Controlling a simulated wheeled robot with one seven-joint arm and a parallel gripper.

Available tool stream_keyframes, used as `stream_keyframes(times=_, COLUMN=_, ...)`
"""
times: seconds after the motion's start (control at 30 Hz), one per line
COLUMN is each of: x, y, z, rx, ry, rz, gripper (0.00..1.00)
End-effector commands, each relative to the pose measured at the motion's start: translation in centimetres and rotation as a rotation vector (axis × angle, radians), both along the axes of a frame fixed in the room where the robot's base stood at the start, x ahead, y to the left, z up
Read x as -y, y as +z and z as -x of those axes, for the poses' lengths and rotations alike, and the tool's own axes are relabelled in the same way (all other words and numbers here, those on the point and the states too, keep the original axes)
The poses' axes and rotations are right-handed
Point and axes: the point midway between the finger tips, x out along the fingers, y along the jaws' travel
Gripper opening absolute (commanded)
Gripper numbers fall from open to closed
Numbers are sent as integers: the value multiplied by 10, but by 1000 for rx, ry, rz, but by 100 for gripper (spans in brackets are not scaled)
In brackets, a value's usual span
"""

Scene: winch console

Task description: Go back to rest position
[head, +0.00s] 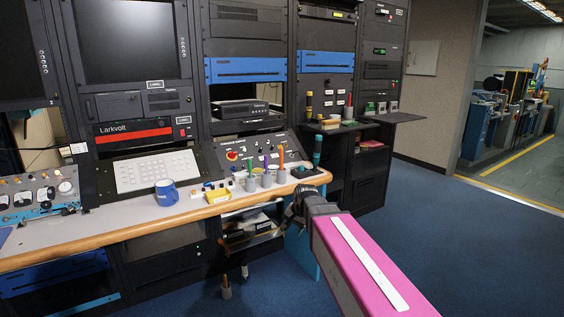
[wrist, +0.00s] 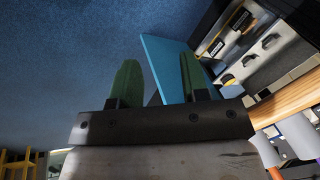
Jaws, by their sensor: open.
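My gripper (wrist: 160,64) shows in the wrist view with its two green fingers apart and nothing between them. Beyond the fingers are blue carpet and a light-blue panel (wrist: 172,52). In the head view my pink arm reaches in from the lower right. Its dark wrist sits at the front edge of the console desk (head: 130,233), near its right end. The fingers are hard to make out there, low in front of the desk.
Small side shelves (head: 395,117) jut out at right. Blue carpet (head: 450,235) at right is clear.

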Motion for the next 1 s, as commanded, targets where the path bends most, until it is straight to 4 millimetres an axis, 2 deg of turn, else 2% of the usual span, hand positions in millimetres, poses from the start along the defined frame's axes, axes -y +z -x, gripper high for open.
stream_keyframes(times=0.03, x=21, y=-19, z=18, rx=-18, ry=36, rz=36, gripper=42)
stream_keyframes(times=0.2, x=77, y=-69, z=65, rx=-76, ry=187, rz=142, gripper=42)
stream_keyframes(times=0.4, x=123, y=-109, z=114, rx=-144, ry=343, rz=220, gripper=42)
stream_keyframes(times=0.6, x=140, y=-124, z=135, rx=-176, ry=416, rz=247, gripper=42)
stream_keyframes(times=1.0, x=141, y=-124, z=136, rx=-177, ry=420, rz=248, gripper=42)
